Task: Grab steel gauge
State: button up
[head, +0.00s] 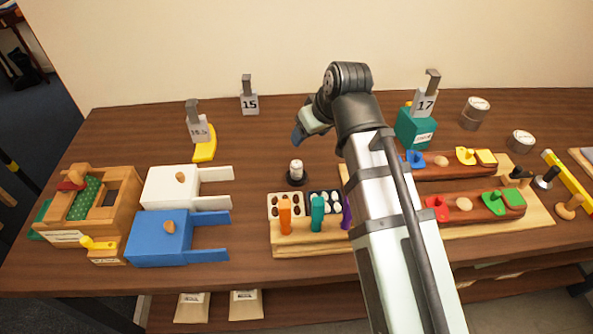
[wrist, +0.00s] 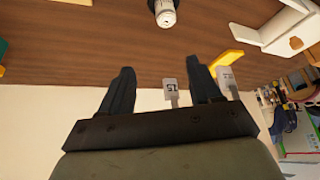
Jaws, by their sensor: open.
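Three grey steel gauges with number plates and upright tabs show in the head view. The gauge marked 15 (head: 249,104) stands at the back. One that seems to read 16.5 (head: 200,130) stands at a yellow piece on the left. The gauge marked 17 (head: 425,104) stands at a green block on the right. My gripper (head: 299,136) is above the table, right of gauge 15 and apart from it. In the wrist view my gripper (wrist: 161,82) has its fingers spread and empty; gauge 15 (wrist: 171,90) and another gauge (wrist: 228,78) appear beyond them.
A white-topped post (head: 296,171) stands near the middle, behind a wooden rack (head: 300,240) with coloured pegs. White (head: 165,192) and blue (head: 150,240) forked blocks lie left. A board of coloured parts (head: 470,235) lies right. The table behind gauge 16.5 is clear.

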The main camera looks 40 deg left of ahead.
aim_at(297, 165)
jog(key=shift+h, duration=0.6)
jog(key=f, duration=0.3)
jog(key=s+a+f, duration=0.1)
jog(key=f, duration=0.1)
jog(key=a+f, duration=0.1)
jog(key=f, duration=0.2)
jog(key=shift+s+f, duration=0.3)
jog(key=shift+s, duration=0.05)
jog(key=shift+x, duration=2.65)
jog(key=shift+w+d, duration=0.15)
jog(key=shift+c, duration=0.3)
grip_shut()
